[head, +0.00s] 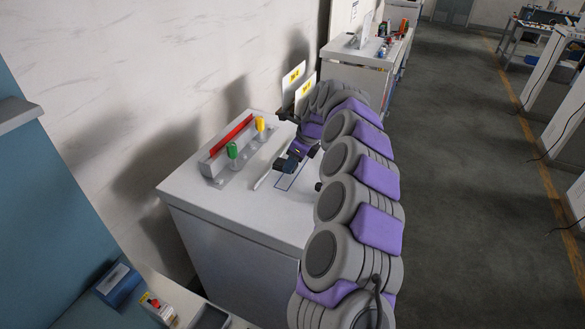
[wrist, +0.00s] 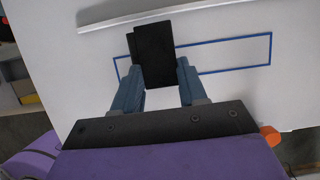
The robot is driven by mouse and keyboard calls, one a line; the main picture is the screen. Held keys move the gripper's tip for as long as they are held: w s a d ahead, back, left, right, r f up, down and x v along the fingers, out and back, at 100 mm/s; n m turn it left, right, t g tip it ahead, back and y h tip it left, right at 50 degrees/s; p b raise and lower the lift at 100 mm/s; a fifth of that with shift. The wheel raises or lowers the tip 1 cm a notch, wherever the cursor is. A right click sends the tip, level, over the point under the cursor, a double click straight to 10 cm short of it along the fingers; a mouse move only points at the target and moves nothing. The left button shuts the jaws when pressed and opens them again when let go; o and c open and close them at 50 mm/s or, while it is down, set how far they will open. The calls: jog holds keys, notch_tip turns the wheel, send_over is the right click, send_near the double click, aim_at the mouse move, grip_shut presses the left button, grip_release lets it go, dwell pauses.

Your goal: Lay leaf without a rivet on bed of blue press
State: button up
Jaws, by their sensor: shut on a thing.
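My gripper (head: 287,166) is low over a white cabinet top (head: 199,184) in the head view. In the wrist view its two blue fingers are shut on a black flat piece (wrist: 155,55). I see no rivet on its visible face, but cannot confirm that it is the leaf. A blue rectangle outline (wrist: 262,34) is drawn on the white surface behind the piece; it also shows in the head view (head: 283,188). A long pale strip (wrist: 105,24) runs just beyond the piece's far end. I cannot clearly identify a blue press or its bed.
A grey fixture with a red bar (head: 231,136), a green handle (head: 232,151) and a yellow handle (head: 260,124) stands on the cabinet by the wall. A blue labelled box (head: 120,284) is at lower left. Another cabinet (head: 350,58) stands farther back.

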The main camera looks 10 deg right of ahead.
aim_at(298, 176)
jog(key=d+f, duration=0.1)
jog(key=d, duration=0.1)
jog(key=d+f, duration=0.1)
jog(key=f, duration=0.1)
jog(key=shift+d, duration=0.35)
jog(key=shift+d+r, duration=0.1)
jog(key=shift+d, duration=0.25)
jog(key=o, duration=1.1)
jog(key=a, duration=0.3)
jog(key=shift+a, duration=0.35)
jog(key=shift+d, duration=1.55)
jog(key=shift+a, duration=0.95)
jog(key=shift+a+r, duration=0.1)
jog(key=shift+a, duration=0.05)
jog(key=shift+r, duration=0.35)
jog(key=v, duration=1.1)
